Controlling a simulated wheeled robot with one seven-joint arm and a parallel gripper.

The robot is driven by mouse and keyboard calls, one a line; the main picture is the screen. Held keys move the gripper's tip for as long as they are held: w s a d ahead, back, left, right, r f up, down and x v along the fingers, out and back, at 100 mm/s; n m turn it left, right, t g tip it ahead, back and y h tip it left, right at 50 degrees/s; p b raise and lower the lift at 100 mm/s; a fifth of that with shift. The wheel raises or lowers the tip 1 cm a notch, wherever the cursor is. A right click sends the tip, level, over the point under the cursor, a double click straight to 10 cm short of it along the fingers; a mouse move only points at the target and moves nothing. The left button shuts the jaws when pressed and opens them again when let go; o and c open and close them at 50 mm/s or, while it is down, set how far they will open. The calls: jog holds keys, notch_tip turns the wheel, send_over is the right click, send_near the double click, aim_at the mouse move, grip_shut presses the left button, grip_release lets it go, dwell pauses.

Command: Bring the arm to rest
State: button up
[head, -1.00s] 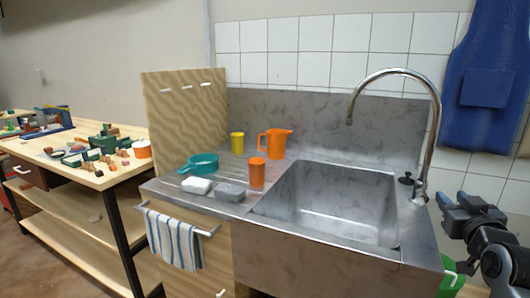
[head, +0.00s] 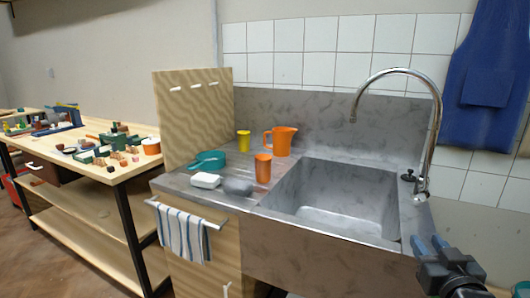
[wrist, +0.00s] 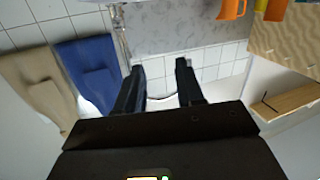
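My gripper (head: 432,246) is at the lower right of the head view, in front of the sink's right front corner. In the wrist view my gripper (wrist: 160,70) has its two dark fingers apart, with nothing between them. The wrist view looks upside down toward the tiled wall. My gripper touches nothing that I can see.
A tap (head: 432,130) rises at right. Blue apron (head: 490,85) hangs behind; workbench (head: 120,172) stands left.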

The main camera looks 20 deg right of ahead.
jog(key=s+a+f+n+y, duration=0.1)
jog(key=s+a+f+y, duration=0.1)
jog(key=s+a+f, duration=0.5)
jog(key=s+a+n+y, duration=0.15)
jog(key=s+a, duration=0.35)
jog(key=a, duration=0.7)
jog(key=s+a+r+n+y, duration=0.1)
jog(key=s+a+y, duration=0.2)
jog(key=s, duration=0.5)
jog(key=s+a+r+n+y, duration=0.2)
jog(key=s+a+y, duration=0.1)
jog(key=s+a, duration=0.3)
jog(key=v, duration=0.2)
jog(key=shift+s+f, duration=0.15)
jog(key=shift+s, duration=0.3)
